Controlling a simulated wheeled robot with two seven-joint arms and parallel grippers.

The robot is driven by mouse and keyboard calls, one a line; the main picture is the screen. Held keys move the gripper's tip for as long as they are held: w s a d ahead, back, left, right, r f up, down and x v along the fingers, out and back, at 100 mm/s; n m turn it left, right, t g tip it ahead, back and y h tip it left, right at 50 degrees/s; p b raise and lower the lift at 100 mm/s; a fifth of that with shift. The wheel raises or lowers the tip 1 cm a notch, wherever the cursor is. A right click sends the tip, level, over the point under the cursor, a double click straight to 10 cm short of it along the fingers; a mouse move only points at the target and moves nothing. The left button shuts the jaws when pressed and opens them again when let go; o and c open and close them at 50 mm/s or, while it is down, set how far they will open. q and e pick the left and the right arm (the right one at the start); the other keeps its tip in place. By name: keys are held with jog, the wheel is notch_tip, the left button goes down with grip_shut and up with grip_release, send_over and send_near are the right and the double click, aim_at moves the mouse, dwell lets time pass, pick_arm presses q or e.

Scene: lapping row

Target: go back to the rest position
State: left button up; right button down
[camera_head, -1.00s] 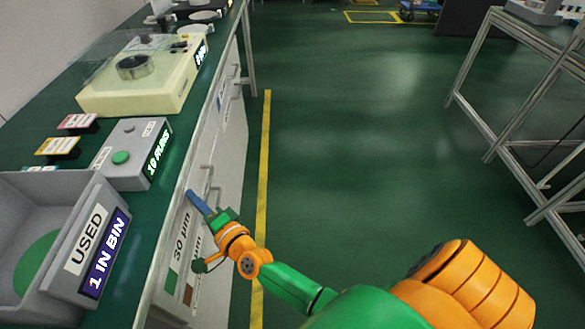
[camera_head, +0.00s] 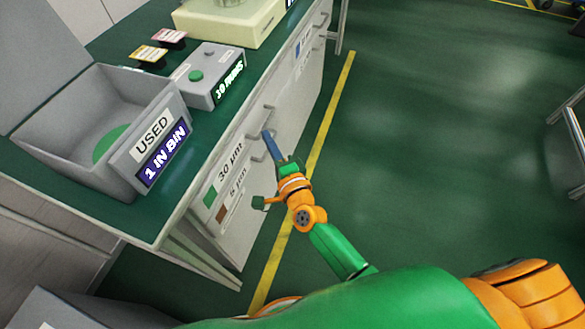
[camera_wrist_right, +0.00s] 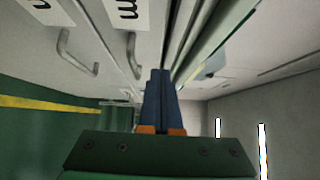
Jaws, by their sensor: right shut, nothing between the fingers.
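My right gripper (camera_head: 268,139) is in front of the drawer fronts below the green worktop, close to a drawer handle (camera_head: 270,113). I cannot tell whether it touches the handle. Its blue fingers are together and empty; they also show in the right wrist view (camera_wrist_right: 160,95), pointing along the drawer fronts. My right arm reaches up to it from the bottom of the head view. My left gripper is not in view.
A grey bin (camera_head: 60,147) marked USED stands on the green worktop (camera_head: 163,216), beside a grey box (camera_head: 207,78) with a green button. A cream machine (camera_head: 228,22) stands behind. The green floor (camera_head: 430,150) is clear right of the yellow line (camera_head: 311,165).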

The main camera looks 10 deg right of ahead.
jog(key=s+d, duration=0.1)
jog(key=s, duration=0.7)
jog(key=s+d+f+n+g, duration=0.2)
jog(key=s+f+n+g, duration=0.3)
jog(key=f, duration=0.7)
jog(key=s+d+f+n+g, duration=0.2)
jog(key=s+f+n+g, duration=0.3)
jog(key=f, duration=0.7)
jog(key=s+d+f+n+g+h, duration=0.25)
jog(key=s+f+n, duration=0.35)
jog(key=s, duration=0.5)
jog(key=s+d+f+n+g, duration=0.2)
jog(key=s+d+f+g, duration=0.25)
jog(key=s, duration=0.45)
notch_tip(320, 180, up, 17)
jog(key=s+p, duration=0.2)
jog(key=p, duration=1.5)
jog(key=shift+d+f+h+p, duration=0.2)
jog(key=shift+d+h+p, duration=0.1)
jog(key=shift+d+h, duration=0.15)
jog(key=shift+s, duration=0.1)
